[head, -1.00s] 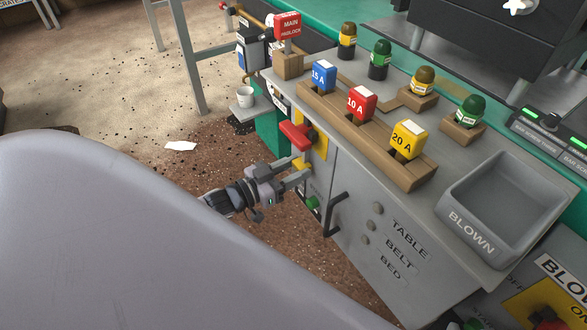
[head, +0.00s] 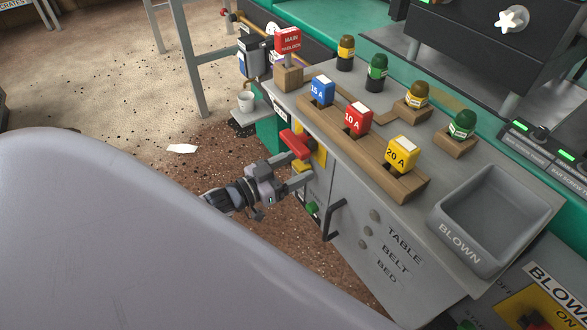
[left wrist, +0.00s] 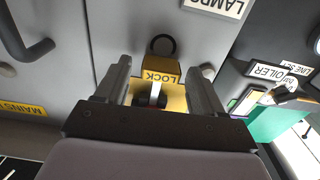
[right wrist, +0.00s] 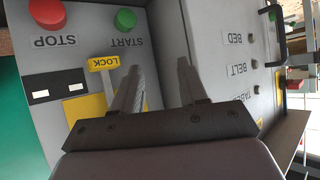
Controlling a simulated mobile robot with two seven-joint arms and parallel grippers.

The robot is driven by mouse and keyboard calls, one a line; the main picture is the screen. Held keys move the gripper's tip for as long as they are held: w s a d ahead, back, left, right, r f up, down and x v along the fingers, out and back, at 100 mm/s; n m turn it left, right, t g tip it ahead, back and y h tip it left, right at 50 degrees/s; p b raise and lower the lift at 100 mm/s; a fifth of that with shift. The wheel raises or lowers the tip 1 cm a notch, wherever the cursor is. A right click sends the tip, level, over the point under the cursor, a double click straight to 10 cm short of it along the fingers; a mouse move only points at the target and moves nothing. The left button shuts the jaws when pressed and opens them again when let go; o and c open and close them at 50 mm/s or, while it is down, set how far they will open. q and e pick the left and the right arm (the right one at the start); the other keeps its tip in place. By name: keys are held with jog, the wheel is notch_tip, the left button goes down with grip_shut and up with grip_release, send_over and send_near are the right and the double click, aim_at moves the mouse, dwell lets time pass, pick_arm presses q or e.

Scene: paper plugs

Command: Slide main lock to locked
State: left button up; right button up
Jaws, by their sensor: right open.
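A yellow slide tab marked LOCK (left wrist: 162,76) sits on the grey cabinet front in the left wrist view. In the head view a yellow tab (head: 301,166) shows just below the red handle (head: 296,143). My left gripper (head: 304,178) reaches the cabinet front by this tab. In the left wrist view its fingers (left wrist: 160,85) are apart, one on each side of the LOCK tab; I cannot tell whether they touch it. My right gripper (right wrist: 156,75) is open and empty in front of another panel, which has its own yellow LOCK tab (right wrist: 103,63).
A black bar handle (head: 334,219) sticks out right of my left gripper. The cabinet top carries colored fuses (head: 357,117) and a grey BLOWN bin (head: 492,218). Near my right gripper are a green START button (right wrist: 125,19) and a red STOP button (right wrist: 47,12).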

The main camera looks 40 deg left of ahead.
pick_arm(q)
jog(key=shift+f, duration=0.1)
pick_arm(e)
jog(key=shift+w+a+r, duration=0.1)
jog(key=shift+a+r, duration=0.05)
jog(key=shift+r, duration=0.1)
pick_arm(q)
jog(key=shift+s+a, duration=0.2)
jog(key=shift+s, duration=0.25)
jog(key=p+v, duration=0.1)
jog(key=v, duration=0.5)
jog(key=shift+p, duration=0.3)
pick_arm(e)
jog(key=shift+s+d+f, duration=0.25)
jog(key=shift+d+f, duration=0.1)
jog(key=shift+d, duration=0.25)
pick_arm(q)
jog(key=shift+s, duration=0.2)
pick_arm(e)
jog(key=shift+r, duration=0.1)
